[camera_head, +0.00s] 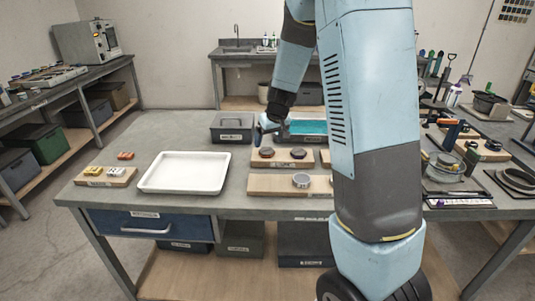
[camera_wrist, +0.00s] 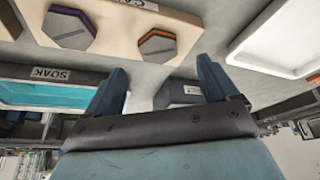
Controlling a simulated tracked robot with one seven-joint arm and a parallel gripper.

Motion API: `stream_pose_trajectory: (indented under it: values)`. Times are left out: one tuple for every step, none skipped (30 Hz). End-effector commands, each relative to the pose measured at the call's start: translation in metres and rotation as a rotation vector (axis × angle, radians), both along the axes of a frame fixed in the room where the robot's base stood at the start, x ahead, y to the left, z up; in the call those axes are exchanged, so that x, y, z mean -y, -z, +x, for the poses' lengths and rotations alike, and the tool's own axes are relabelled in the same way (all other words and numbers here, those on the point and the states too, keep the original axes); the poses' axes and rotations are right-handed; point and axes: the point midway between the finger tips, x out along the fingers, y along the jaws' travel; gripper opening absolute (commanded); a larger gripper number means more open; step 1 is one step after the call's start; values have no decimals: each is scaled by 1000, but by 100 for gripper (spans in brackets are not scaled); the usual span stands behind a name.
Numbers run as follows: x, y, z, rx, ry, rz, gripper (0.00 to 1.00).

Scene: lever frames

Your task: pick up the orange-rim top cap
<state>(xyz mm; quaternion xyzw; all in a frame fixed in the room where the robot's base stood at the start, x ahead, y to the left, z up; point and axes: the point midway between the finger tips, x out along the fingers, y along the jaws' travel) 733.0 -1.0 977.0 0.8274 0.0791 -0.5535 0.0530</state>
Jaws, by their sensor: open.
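The orange-rim top cap (camera_wrist: 157,46) is a grey hexagonal cap with an orange edge, lying on a pale wooden board (camera_wrist: 190,42) in the wrist view. In the head view it is the left cap (camera_head: 266,152) on the middle board. A purple-rim cap (camera_wrist: 68,28) lies beside it. My gripper (camera_wrist: 162,68) is open, with nothing between its two blue fingers. In the head view my gripper (camera_head: 267,126) hangs behind the board, apart from the cap.
A white tray (camera_head: 185,188) stands left of the boards. A grey lidded box (camera_head: 232,136) and a teal-filled tray labelled SOAK (camera_wrist: 50,96) stand behind. Bare bench lies behind the white tray.

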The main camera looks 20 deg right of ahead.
Motion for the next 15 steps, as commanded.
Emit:
stream_pose_trajectory:
  values:
    - [0,4,1,-1,1,-1,87]
    - [0,5,2,-1,2,0,87]
    - [0,7,3,0,2,1,87]
    - [0,7,3,0,2,1,87]
    - [0,8,3,0,2,1,87]
    - [0,10,4,0,1,0,87]
    - [0,12,5,-1,1,0,87]
    - [0,14,6,-1,1,0,87]
    - [0,18,7,-2,3,1,87]
    - [0,22,9,-3,2,0,87]
    - [0,26,11,-2,2,-1,87]
    - [0,30,13,-1,3,0,87]
    - [0,34,15,-2,2,-1,87]
    - [0,37,16,-2,4,0,87]
    - [-1,42,18,-2,2,0,87]
